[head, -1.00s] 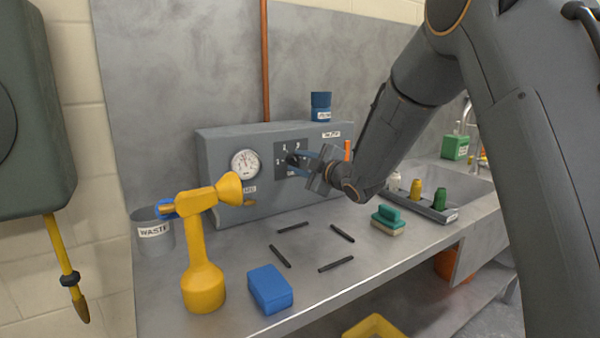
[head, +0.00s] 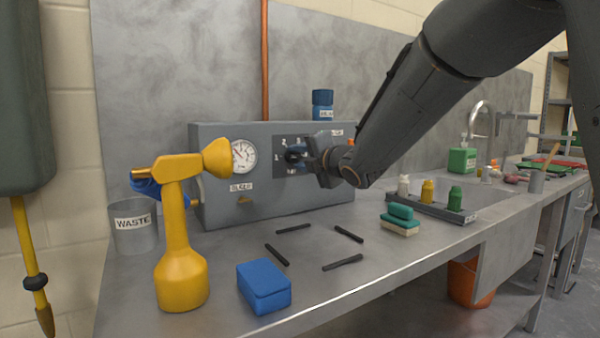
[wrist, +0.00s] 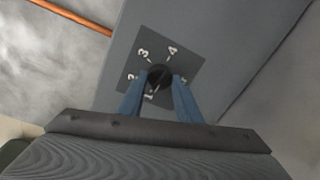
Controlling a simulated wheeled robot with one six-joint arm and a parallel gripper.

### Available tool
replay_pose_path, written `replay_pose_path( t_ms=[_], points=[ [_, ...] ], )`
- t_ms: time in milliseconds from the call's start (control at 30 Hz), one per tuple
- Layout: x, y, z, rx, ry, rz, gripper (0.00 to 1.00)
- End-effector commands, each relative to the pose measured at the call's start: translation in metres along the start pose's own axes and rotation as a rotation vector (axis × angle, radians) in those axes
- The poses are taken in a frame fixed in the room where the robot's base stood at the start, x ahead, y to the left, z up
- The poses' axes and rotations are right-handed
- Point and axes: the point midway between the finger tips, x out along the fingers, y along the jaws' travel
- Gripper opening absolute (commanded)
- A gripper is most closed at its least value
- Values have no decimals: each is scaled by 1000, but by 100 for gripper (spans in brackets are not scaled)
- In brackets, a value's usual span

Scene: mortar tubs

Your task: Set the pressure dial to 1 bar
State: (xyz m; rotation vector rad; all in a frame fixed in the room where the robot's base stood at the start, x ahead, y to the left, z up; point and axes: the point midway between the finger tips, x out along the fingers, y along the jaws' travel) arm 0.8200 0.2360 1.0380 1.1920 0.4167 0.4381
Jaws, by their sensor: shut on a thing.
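The pressure dial is a black knob (wrist: 158,77) on a dark square plate (wrist: 185,62) with white numbers around it. In the head view the knob (head: 293,156) sits on the front of a grey panel box (head: 260,198), partly covered by my gripper. My gripper (wrist: 160,86) is shut on the knob, with one blue finger on each side of it. In the wrist view, 3 and 4 show beyond the knob and 1 and 2 lie by the left finger. I cannot tell which number the knob points to.
A round white gauge (head: 243,155) is left of the dial.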

Motion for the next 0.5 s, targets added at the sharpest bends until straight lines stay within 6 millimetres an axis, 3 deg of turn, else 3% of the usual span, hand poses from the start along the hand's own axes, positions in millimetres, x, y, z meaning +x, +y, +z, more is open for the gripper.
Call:
replay_pose_path(
  t_ms=[500],
  points=[
    [0, -2, 0, -162, -14, -2, 9]
  ],
)
